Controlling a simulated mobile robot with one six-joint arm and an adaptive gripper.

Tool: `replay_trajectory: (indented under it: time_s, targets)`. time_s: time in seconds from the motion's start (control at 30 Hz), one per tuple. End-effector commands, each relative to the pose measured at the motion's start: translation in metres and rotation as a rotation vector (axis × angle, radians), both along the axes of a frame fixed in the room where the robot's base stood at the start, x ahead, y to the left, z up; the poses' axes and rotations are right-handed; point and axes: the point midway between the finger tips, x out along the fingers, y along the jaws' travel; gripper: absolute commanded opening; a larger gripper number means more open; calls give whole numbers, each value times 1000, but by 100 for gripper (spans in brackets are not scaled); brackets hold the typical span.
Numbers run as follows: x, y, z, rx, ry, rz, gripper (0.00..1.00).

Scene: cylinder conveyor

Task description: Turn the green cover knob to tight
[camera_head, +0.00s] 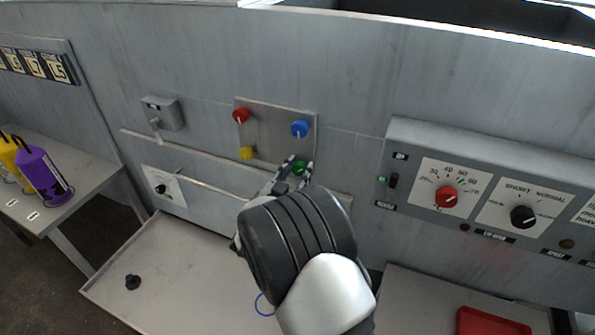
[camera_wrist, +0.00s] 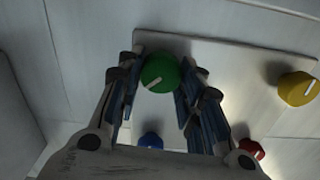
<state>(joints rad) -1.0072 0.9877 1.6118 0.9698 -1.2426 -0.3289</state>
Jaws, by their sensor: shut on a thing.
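The green cover knob (camera_wrist: 161,73) sits on a light plate, with a white pointer line on its face, seen tilted in the wrist view. My gripper (camera_wrist: 160,78) has its two fingers on either side of it, closed on the knob. In the head view the green knob (camera_head: 300,167) shows at the plate's lower right, partly hidden by my gripper (camera_head: 295,170). No label for tight is readable.
The same plate (camera_head: 275,118) carries a red knob (camera_head: 240,115), a blue knob (camera_head: 300,128) and a yellow knob (camera_head: 246,153). A control box (camera_head: 470,160) with dials juts out at right. A rail (camera_head: 190,153) runs along the wall at left.

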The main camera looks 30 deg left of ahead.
Motion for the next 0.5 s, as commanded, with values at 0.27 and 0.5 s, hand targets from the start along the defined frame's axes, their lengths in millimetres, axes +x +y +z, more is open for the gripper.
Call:
replay_trajectory:
  time_s: [0.27, 0.5]
  targets:
    - [0, 0, 0, 0, 0, 0, 10]
    - [0, 0, -1, 27, 3, 0, 10]
